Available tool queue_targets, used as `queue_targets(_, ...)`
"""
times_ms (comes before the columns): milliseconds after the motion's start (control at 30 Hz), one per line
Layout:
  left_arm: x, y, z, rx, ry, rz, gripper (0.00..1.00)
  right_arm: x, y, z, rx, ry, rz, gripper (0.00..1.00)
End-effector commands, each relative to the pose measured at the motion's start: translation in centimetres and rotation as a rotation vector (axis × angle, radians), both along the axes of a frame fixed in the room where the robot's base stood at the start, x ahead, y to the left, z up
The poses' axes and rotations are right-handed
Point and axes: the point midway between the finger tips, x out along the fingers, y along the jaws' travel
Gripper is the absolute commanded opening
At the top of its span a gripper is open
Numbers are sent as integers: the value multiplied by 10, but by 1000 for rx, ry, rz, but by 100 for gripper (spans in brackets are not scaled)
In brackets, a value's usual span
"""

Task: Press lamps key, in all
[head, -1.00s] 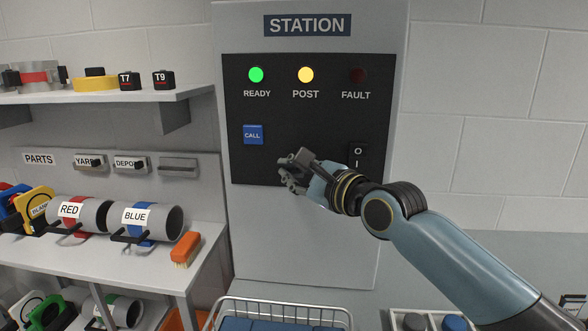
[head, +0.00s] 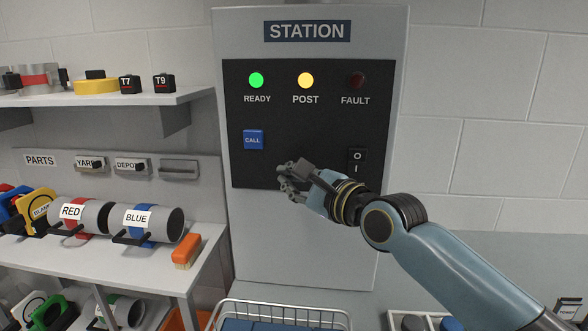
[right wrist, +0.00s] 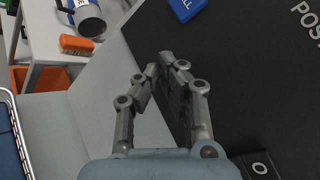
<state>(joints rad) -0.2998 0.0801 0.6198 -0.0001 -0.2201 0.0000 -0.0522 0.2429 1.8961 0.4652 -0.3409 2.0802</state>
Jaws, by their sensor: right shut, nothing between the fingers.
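The dark panel (head: 300,125) of the station carries a lit green READY lamp (head: 256,80), a lit yellow POST lamp (head: 306,80) and a dark red FAULT lamp (head: 357,80). A blue CALL button (head: 253,140) sits at its left. A black O/I rocker switch (head: 357,162) sits at its lower right, partly behind my right arm. My right gripper (head: 284,180) is shut and empty in front of the panel's lower edge, below and right of the CALL button. In the right wrist view, the fingertips (right wrist: 163,62) show between the CALL button (right wrist: 187,8) and the switch (right wrist: 260,168). Panel contact is unclear. My left gripper is out of view.
A wire basket (head: 285,305) stands below the station. The wall (head: 500,150) right of the station is bare.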

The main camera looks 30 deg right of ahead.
Motion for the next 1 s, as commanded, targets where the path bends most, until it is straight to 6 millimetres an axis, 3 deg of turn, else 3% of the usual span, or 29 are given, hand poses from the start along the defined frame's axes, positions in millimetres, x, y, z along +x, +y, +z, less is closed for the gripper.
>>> queue_targets(367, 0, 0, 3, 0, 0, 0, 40, -3, 2, 0, 1, 0, 0, 0)
queue_targets(633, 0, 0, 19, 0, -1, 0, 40, -23, 17, 2, 3, 2, 0, 0)
queue_targets(1000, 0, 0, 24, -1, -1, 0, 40, -41, 31, 0, 1, -1, 0, 0)
